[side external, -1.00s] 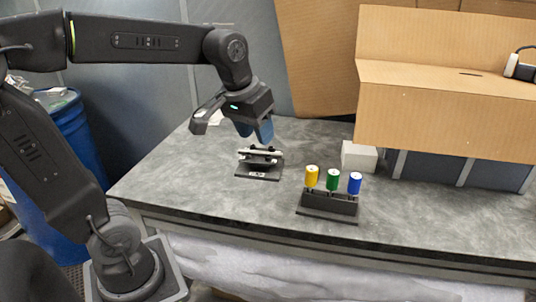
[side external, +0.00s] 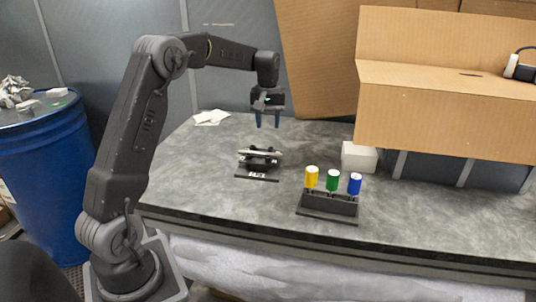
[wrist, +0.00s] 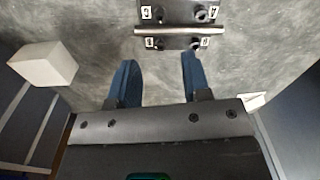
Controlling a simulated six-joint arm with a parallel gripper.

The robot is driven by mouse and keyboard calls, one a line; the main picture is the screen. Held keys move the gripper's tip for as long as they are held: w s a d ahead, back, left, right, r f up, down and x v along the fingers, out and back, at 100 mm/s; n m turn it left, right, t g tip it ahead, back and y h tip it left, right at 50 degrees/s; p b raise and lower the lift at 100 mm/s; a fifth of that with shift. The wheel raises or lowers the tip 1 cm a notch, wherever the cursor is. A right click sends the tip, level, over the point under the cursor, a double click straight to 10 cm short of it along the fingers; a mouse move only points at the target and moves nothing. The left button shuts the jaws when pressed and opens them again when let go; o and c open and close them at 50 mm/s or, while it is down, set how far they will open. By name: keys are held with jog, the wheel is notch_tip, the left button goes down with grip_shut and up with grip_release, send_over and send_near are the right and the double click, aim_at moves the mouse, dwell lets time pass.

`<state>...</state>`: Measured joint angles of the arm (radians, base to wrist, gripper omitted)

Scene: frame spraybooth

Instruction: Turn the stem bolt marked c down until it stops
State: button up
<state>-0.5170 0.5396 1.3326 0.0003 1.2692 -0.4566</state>
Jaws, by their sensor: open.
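The bolt fixture, a dark clamp block (side external: 258,176) with a pale bar (side external: 262,153) across it, sits on the bench in the side view. In the wrist view the bar (wrist: 180,30) runs left to right, with dark round bolt heads above and below it. Small white labels stand beside the bolts; the upper left label (wrist: 146,13) may read c, but its letter is too small to be sure. My gripper (side external: 267,124) is open and empty, above and behind the fixture. Its blue fingers (wrist: 158,62) are apart, short of the fixture.
A dark rack (side external: 328,204) holds yellow (side external: 312,176), green (side external: 333,180) and blue (side external: 355,183) handled tools, right of the fixture. A white block (side external: 359,156) and a large cardboard box (side external: 440,110) stand further right. White papers (side external: 211,117) lie at the back left. Bench is clear between.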

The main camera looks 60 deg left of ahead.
aim_at(268, 159)
notch_tip(268, 159, down, 11)
jog(key=shift+f, duration=0.2)
dwell(0.3)
grip_shut()
